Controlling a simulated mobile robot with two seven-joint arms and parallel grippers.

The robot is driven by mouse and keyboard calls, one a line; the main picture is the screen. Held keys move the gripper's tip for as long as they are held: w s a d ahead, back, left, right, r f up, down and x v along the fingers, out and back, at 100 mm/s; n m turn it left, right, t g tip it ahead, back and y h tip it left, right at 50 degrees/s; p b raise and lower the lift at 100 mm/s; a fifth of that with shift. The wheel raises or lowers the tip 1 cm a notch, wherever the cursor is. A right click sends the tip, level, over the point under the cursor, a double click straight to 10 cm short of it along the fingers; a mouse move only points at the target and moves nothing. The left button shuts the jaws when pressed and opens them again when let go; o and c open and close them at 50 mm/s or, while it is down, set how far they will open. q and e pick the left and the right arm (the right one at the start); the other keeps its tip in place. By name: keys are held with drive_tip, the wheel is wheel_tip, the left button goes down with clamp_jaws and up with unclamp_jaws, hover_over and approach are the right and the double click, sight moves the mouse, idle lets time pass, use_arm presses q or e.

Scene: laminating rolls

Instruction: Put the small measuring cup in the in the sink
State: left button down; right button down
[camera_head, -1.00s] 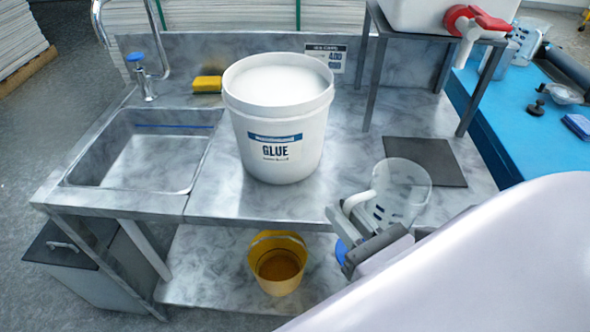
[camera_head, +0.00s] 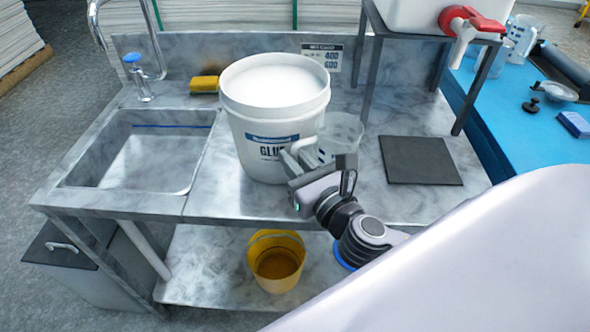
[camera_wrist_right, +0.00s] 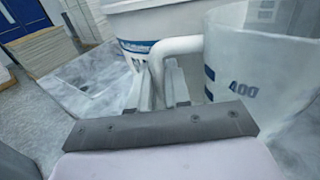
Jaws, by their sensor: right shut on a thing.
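The small measuring cup (camera_head: 342,133) is clear with markings and a white handle. My right gripper (camera_head: 297,155) is shut on its handle and holds the cup in front of the glue bucket's right side. In the right wrist view, the handle (camera_wrist_right: 182,46) runs between the fingers (camera_wrist_right: 162,88), and the cup (camera_wrist_right: 262,75) fills the right side, showing "400". The sink (camera_head: 145,155) is an empty metal basin at the left of the bench. My left gripper is not in view.
The large white glue bucket (camera_head: 262,115) stands between the cup and the sink. A yellow sponge (camera_head: 204,84) and a faucet (camera_head: 139,78) are behind the sink. A dark mat (camera_head: 420,160) lies at the right. A yellow bucket (camera_head: 275,262) is on the lower shelf.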

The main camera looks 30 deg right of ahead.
drive_tip(key=shift+f+b, duration=0.55)
drive_tip(key=shift+f, duration=1.2)
drive_tip(key=c, duration=1.1)
unclamp_jaws()
drive_tip(key=shift+f, duration=0.1)
